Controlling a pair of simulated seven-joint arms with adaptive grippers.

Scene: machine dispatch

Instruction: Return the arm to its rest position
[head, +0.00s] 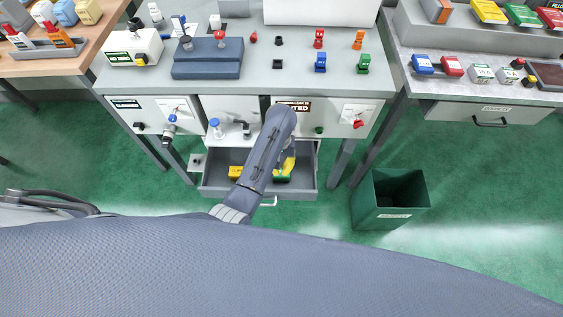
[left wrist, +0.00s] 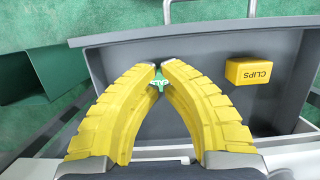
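My left gripper (head: 281,175) reaches down into the open grey drawer (head: 308,172) under the middle workbench. In the left wrist view its two yellow fingers (left wrist: 159,67) arch together, with their tips close to each other. A small green block (left wrist: 158,82) with white lettering shows in the narrow gap between them. Its edges are mostly hidden, so I cannot tell whether the fingers grip it or it lies beneath them. In the head view the green block (head: 281,181) shows at the fingertips. My right gripper is not in view.
A yellow CLIPS box (left wrist: 249,71) lies in the drawer beside the fingers. A dark green bin (head: 366,212) stands on the floor to the right. The workbench (head: 300,75) above the drawer carries small coloured parts, and valves project from its front.

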